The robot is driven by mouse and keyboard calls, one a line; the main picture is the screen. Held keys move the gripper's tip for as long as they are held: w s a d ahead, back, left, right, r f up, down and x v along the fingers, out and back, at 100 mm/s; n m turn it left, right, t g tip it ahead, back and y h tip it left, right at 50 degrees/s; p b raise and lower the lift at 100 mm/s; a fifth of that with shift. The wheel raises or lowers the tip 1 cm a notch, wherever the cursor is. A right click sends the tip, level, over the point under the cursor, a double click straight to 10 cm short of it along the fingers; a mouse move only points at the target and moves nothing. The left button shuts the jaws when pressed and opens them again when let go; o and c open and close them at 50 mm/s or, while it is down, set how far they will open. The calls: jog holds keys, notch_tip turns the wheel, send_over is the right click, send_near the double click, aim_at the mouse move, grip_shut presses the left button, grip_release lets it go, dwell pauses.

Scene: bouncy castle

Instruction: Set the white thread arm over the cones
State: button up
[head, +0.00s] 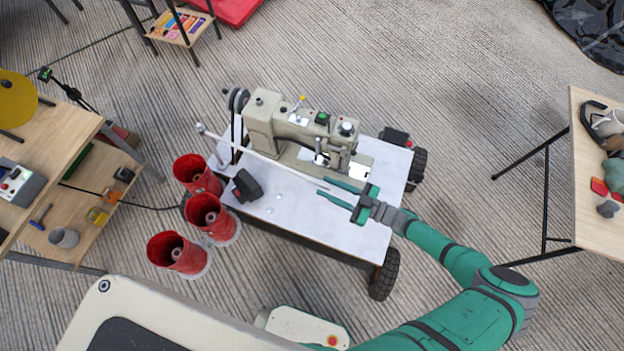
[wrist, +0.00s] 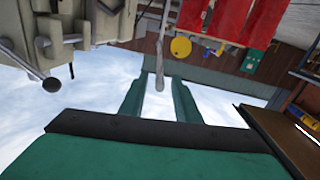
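The white thread arm (head: 265,158) is a thin rod. It runs from a post at the table's left back corner across the front of the sewing machine (head: 300,138), not over the cones. My gripper (head: 322,187) is open, its two green fingers around the rod's free end with a gap on each side. In the wrist view the rod (wrist: 162,45) ends between the fingertips (wrist: 159,84). Three red thread cones (head: 196,175), (head: 208,215), (head: 176,253) stand in a row off the table's left side. Red cones also show in the wrist view (wrist: 228,18).
The white wheeled table (head: 285,213) carries the machine and a small black object (head: 246,186). A wooden shelf bench (head: 60,130) stands left of the cones. Another wooden table (head: 595,190) stands at the right. Carpet between is clear.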

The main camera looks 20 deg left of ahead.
aim_at(312, 180)
jog(key=shift+w+a, duration=0.2)
jog(key=shift+a, duration=1.4)
jog(key=shift+w+a, duration=0.15)
jog(key=shift+a, duration=1.4)
grip_shut()
